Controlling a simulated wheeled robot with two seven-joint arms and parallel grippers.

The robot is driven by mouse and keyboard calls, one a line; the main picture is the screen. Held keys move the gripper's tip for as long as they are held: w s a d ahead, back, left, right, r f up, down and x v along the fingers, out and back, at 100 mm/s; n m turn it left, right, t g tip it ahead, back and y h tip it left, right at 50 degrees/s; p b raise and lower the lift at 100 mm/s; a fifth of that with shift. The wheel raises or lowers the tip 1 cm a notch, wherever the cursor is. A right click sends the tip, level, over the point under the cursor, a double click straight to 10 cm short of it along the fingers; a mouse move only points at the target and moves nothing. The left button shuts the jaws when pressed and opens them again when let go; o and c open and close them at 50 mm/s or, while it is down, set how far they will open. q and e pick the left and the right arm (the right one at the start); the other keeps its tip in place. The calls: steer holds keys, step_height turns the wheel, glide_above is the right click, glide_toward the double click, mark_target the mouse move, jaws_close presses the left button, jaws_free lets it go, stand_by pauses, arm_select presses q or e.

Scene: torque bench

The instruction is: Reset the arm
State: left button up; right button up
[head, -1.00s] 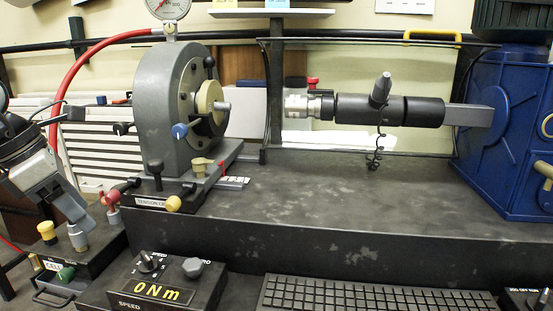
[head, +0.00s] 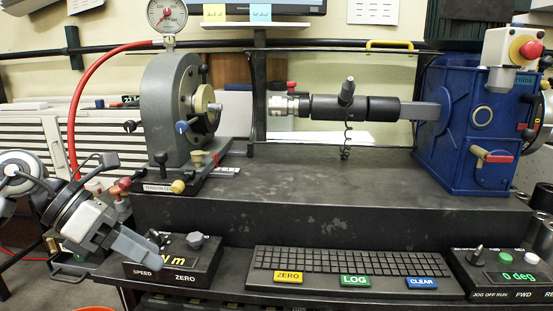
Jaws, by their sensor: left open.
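My left gripper (head: 146,252) reaches in from the lower left with its jaws open. Its fingers are over the left part of the speed and zero control box (head: 206,262), hiding part of the yellow "N m" readout. I see nothing between the jaws. The grey tension unit (head: 166,105) stands behind, with its round dial gauge (head: 167,15) on top. My right gripper is not in view.
A black keypad panel (head: 340,264) carries ZERO (head: 288,278), LOG (head: 355,281) and CLEAR (head: 422,283) buttons. A jog box (head: 510,275) reading "0 deg" sits at right. A red emergency button (head: 526,48) tops the blue housing.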

arm_select(q)
steer(key=s+d+n+h+p, duration=0.25)
steer(key=d+n+h, duration=0.25)
steer(key=d+h, duration=0.5)
steer(key=s+a+f+n+t+y+p, duration=0.15)
steer(key=f+n+t+y, duration=0.55)
steer(key=n, duration=0.9)
steer(key=a+f+n+t+y+p, duration=0.15)
steer(key=f+n+t+y, duration=0.6)
steer(key=n, duration=0.95)
steer(key=s+f+n+g+y, duration=0.1)
steer(key=s+f+n+g, duration=0.4)
steer(key=s+f, duration=0.5)
steer(key=shift+n+g, duration=0.3)
steer(key=shift+g, duration=0.05)
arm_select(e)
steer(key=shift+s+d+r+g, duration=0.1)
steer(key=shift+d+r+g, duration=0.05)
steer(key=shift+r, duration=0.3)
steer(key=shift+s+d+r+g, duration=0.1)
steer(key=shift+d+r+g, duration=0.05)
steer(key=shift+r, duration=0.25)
arm_select(q)
steer(key=shift+f, duration=0.1)
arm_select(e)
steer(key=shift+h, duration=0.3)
